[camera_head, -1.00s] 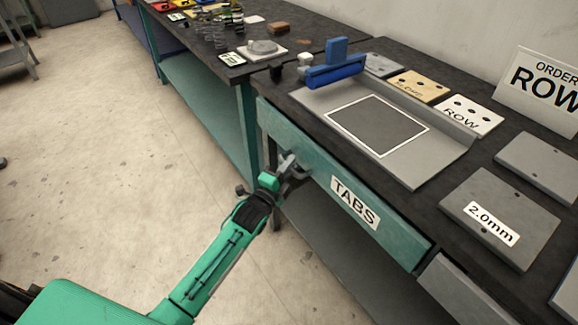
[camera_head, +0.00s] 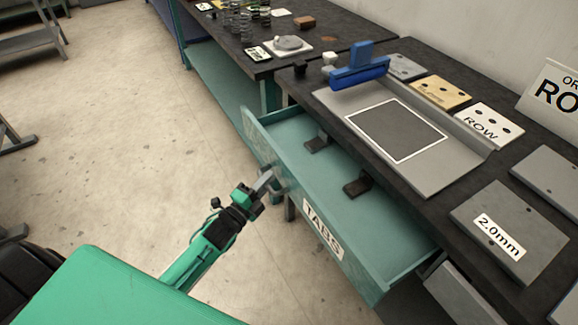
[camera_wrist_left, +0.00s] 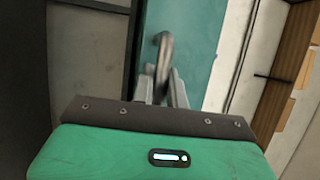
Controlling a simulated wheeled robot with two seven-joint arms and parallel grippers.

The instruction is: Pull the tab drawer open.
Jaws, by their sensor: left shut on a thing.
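The tab drawer (camera_head: 345,215) is a teal drawer with a white TABS label (camera_head: 322,229) on its front. It stands pulled out from under the dark bench top, and its inside shows. Two small dark pieces (camera_head: 357,186) lie apart on its floor. My left gripper (camera_head: 272,181) is at the drawer's front, shut on the grey handle. In the left wrist view the handle (camera_wrist_left: 163,55) rises between the fingers against the teal front. My right gripper is in neither view.
A second bench (camera_head: 240,62) stands at the back. The floor (camera_head: 120,150) left of the drawer is clear.

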